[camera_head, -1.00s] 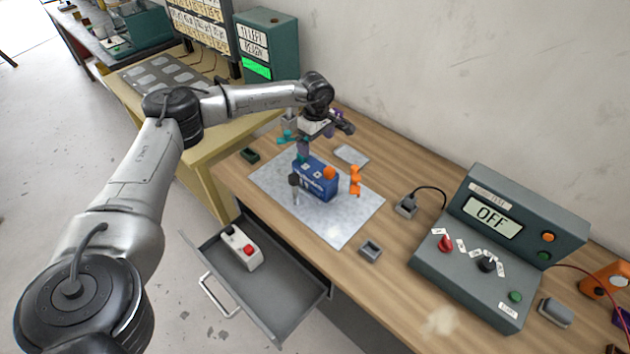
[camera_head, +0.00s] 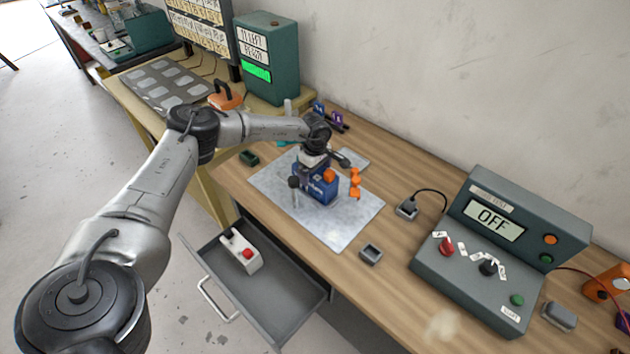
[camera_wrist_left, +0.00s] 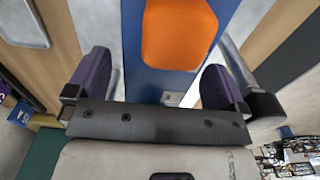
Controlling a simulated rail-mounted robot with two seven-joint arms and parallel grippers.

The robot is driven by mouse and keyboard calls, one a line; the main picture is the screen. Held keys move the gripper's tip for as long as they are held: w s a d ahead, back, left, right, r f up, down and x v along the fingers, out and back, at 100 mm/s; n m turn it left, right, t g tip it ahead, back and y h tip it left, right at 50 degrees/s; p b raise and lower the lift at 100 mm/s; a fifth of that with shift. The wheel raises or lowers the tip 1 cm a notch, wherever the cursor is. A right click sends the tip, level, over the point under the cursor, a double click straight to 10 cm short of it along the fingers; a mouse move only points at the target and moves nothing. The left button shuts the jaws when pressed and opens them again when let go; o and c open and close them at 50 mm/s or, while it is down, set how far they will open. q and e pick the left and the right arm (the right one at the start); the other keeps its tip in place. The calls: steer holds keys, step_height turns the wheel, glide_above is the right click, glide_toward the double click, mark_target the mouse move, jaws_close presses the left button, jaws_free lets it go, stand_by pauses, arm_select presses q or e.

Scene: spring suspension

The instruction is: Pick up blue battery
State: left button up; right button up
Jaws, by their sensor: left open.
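The blue battery (camera_head: 318,188) is a box with pale lettering on its side and a round orange part on top. It stands on the grey mat (camera_head: 335,225) on the wooden bench. My left gripper (camera_head: 303,178) is right over it and covers part of its top. In the left wrist view, the purple-padded fingers (camera_wrist_left: 157,85) are open, one on each side of the blue body (camera_wrist_left: 140,85) and its orange part (camera_wrist_left: 178,32). Whether the pads touch it cannot be told. My right gripper is not in view.
An orange piece (camera_head: 355,182) stands just right of the battery. A small grey tray (camera_head: 370,253) lies by the mat. The open drawer (camera_head: 275,300) holds a white box with a red button (camera_head: 243,252).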

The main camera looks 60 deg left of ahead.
arm_select(q)
steer(key=shift+f, duration=0.65)
jaws_close()
steer(key=shift+r, duration=0.2)
stand_by(0.5)
